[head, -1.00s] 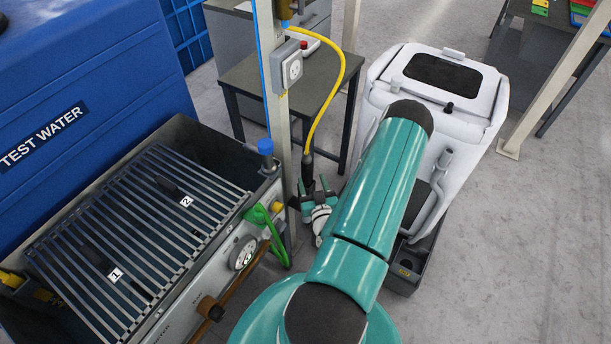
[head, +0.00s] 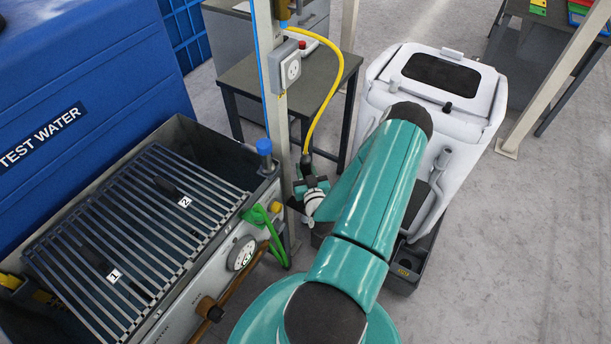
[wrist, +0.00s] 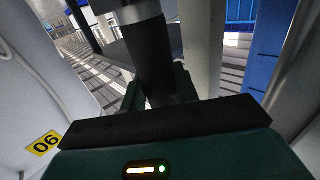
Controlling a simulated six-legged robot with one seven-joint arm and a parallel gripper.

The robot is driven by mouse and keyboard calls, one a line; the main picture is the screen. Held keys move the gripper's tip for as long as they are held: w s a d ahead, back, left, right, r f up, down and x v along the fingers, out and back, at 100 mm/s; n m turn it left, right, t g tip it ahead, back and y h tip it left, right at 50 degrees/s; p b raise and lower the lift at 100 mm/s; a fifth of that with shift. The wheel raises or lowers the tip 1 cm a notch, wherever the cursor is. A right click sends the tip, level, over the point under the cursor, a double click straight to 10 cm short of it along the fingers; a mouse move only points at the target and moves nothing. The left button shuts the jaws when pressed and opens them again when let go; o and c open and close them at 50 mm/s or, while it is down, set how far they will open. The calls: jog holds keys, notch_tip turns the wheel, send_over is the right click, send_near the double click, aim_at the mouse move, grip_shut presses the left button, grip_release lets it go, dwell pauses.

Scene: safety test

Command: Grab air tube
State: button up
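The air tube (head: 339,88) is a yellow hose that hangs in a curve from a fitting high on the post and ends in a black end piece (head: 306,160). My gripper (head: 313,183) is at the lower part of this black end piece, beside the post. In the wrist view the black end piece (wrist: 156,55) hangs down between my two teal fingers. The fingers look spread on either side of it, with a small bright gap beside the left one. Contact with the tube is not clear.
The grey post (head: 281,120) with a socket box stands just left of my gripper. A white wheeled bin-like unit (head: 485,95) stands close on the right. A small table (head: 245,75) is behind.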

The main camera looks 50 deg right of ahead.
jog(key=shift+c, duration=1.3)
jog(key=shift+r, duration=0.15)
